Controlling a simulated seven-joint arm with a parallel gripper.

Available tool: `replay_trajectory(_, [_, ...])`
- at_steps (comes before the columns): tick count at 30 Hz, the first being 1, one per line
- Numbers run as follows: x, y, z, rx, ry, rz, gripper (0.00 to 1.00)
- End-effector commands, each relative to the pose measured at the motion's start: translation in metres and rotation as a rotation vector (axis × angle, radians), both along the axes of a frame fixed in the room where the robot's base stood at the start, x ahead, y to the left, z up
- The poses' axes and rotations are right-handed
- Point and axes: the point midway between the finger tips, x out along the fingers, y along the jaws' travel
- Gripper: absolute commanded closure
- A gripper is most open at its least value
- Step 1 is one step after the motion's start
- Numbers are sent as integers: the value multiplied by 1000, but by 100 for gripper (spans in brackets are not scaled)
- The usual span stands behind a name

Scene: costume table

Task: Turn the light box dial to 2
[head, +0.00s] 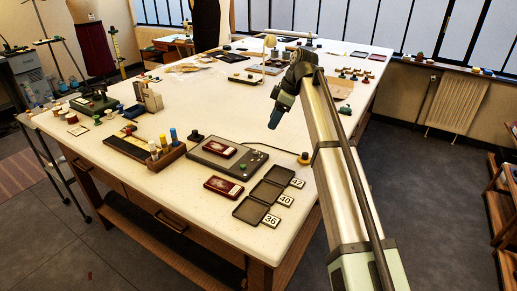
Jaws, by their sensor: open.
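A flat grey box (214,168), which looks like the light box, lies near the front of the white table. Small round knobs and a green button (243,167) sit on its right part. Which of them is the dial, and its setting, are too small to read. A dark red case (219,149) lies on the box's top. My gripper (274,124) hangs above the table, behind and to the right of the box, pointing down and apart from it. It is open, with nothing seen in it; its fingers are small and dark blue.
Another red case (223,187) and dark trays (265,192) with number cards 36, 40 and 42 lie in front of the box. A wooden rack with bottles (165,156) stands left. A cable runs from the box past a yellow-based knob (304,158). The table's middle is mostly clear.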

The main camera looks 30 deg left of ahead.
Motion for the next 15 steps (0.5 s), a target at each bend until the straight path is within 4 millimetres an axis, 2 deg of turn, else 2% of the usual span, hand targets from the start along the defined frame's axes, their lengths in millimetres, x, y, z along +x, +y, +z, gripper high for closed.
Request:
replay_trajectory(5, [-7,5,-11,1,10,19,49])
replay_trajectory(15, [-14,25,-63,0,8,15,49])
